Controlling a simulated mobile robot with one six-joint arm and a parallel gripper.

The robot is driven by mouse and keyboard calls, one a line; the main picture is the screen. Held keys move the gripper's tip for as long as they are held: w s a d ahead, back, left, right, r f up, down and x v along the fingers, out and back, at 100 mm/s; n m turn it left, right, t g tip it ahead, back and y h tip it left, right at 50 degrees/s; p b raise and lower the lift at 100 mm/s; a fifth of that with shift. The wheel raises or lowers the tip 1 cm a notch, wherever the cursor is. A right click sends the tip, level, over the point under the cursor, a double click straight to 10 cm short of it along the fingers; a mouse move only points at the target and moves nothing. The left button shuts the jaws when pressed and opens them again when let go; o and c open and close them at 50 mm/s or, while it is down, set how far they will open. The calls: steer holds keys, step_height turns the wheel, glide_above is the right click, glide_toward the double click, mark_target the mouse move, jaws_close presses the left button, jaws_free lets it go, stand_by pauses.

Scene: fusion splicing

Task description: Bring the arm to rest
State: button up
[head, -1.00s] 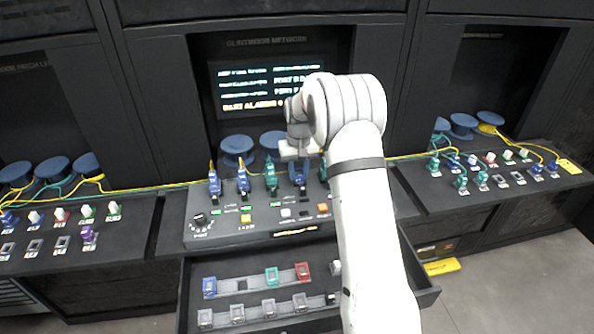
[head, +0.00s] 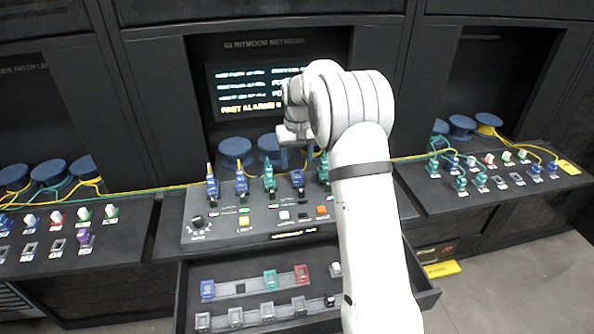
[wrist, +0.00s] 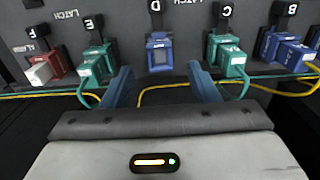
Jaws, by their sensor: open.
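My white arm rises from the lower right of the head view in front of the middle console (head: 270,226). My gripper (head: 295,150) is above the back of that console, partly hidden by the wrist. In the wrist view my gripper (wrist: 163,85) shows two blue fingers spread apart with nothing between them. A blue connector (wrist: 160,55) sits in the port marked D, beyond the fingertips and apart from them. Green connectors (wrist: 230,60) and (wrist: 95,65) sit to either side of it in ports C and E.
A screen (head: 250,90) stands behind the middle console. An open drawer (head: 240,300) below holds coloured blocks. Side consoles stand left (head: 60,228) and right (head: 495,175) with plugs, and yellow and green cables run along their backs.

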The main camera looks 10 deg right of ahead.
step_height(320, 180, up, 2)
steer(key=shift+r, duration=0.15)
steer(key=shift+s+r, duration=0.1)
steer(key=shift+r, duration=0.1)
steer(key=s+r+t, duration=0.1)
steer(key=s+r, duration=0.4)
steer(key=s, duration=0.4)
steer(key=s+r+t, duration=0.1)
steer(key=s+r, duration=0.4)
steer(key=s, duration=0.4)
steer(key=s+f, duration=0.1)
steer(key=s, duration=0.9)
steer(key=s+f+t, duration=0.1)
steer(key=s+f, duration=0.1)
steer(key=s, duration=0.8)
steer(key=shift+a+f, duration=0.2)
steer(key=shift+f, duration=0.1)
